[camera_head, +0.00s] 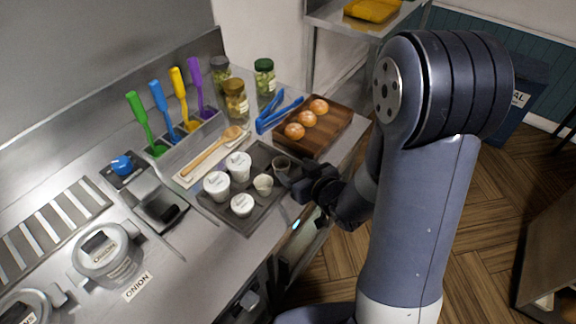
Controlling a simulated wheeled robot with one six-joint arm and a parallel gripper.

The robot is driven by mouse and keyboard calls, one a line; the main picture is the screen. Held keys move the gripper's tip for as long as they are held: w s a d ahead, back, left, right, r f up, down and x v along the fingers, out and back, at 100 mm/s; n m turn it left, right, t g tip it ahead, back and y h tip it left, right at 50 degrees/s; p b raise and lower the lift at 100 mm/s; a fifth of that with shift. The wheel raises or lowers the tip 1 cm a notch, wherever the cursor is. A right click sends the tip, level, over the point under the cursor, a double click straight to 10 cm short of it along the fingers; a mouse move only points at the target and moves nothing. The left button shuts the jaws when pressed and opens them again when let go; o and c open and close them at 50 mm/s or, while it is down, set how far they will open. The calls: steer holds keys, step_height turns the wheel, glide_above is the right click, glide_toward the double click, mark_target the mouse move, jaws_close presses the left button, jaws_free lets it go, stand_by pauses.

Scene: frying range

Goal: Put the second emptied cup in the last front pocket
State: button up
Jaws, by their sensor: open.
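A dark grey tray (222,213) lies on the steel counter. Several small cups stand on it: a white cup (217,184) at the left, a white cup (238,166) behind it, and a smaller white cup (241,204) toward the front. A small beige open cup (263,184) stands near the tray's middle. A darker, see-through cup (281,165) stands at the tray's right side. My gripper (300,184) is open at the tray's right edge, beside the darker cup. Whether it touches that cup cannot be told. The pocket edges are hard to make out.
A wooden board (328,133) with three buns stands behind the tray, with blue tongs (278,112) beside it. A wooden spoon (210,150) lies left of the tray. Coloured-handled utensils, jars and an onion container (104,250) surround the area. The counter's front edge is close to my arm.

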steer(key=shift+v, duration=1.3)
steer(key=shift+r, duration=0.1)
stand_by(0.6)
